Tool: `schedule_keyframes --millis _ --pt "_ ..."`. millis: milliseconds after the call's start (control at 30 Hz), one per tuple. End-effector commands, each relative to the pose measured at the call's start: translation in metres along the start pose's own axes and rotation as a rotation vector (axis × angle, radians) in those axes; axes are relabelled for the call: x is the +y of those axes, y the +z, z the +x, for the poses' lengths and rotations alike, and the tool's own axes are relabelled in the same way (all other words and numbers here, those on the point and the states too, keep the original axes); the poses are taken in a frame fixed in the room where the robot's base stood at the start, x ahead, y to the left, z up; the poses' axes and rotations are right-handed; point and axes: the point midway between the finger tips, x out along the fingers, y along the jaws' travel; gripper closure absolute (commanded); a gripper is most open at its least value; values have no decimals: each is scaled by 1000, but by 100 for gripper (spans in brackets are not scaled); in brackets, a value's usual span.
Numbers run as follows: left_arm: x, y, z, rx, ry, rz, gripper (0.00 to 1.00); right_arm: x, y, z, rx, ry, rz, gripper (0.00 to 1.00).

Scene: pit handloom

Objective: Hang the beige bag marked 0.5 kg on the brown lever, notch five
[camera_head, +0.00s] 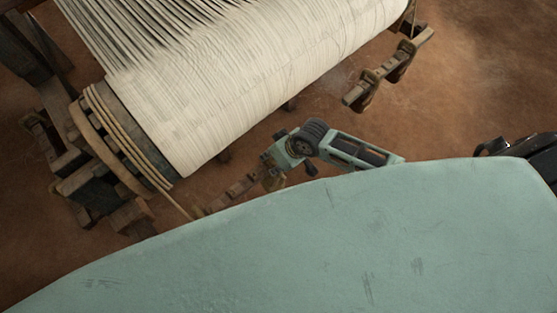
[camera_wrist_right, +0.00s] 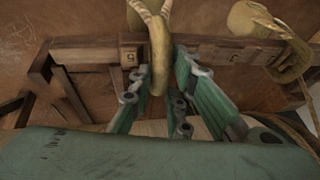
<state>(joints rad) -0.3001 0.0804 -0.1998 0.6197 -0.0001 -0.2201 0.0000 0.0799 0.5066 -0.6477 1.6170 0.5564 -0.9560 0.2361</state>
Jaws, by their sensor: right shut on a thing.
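My right gripper (camera_head: 270,168) is beside the brown lever (camera_head: 236,190) under the cloth roll. In the right wrist view my right gripper (camera_wrist_right: 166,100) is shut on the beige loop of a bag (camera_wrist_right: 157,45). I cannot tell whether the loop sits in a notch or touches the wood. The bag's body is mostly cut off at the top, and its weight mark is not visible. My left gripper is not in view.
A second beige bag (camera_wrist_right: 250,18), its loop over the lever, is close on the right in the wrist view. The large cream warp roll (camera_head: 240,80) is just above my right gripper. Another notched wooden bar (camera_head: 375,80) stands at upper right. Brown floor is clear between.

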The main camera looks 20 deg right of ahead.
Motion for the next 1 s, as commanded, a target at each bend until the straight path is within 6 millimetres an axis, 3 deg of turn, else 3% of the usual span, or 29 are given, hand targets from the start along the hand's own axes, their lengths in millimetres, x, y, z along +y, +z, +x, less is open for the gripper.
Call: schedule_keyframes --millis 367,700,1000 --pt "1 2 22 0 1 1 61 0 -28 13 5 -1 -1 100" --pt "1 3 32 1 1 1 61 4 -20 29 3 -1 1 100" --pt "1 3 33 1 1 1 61 4 -19 32 4 -2 0 100"
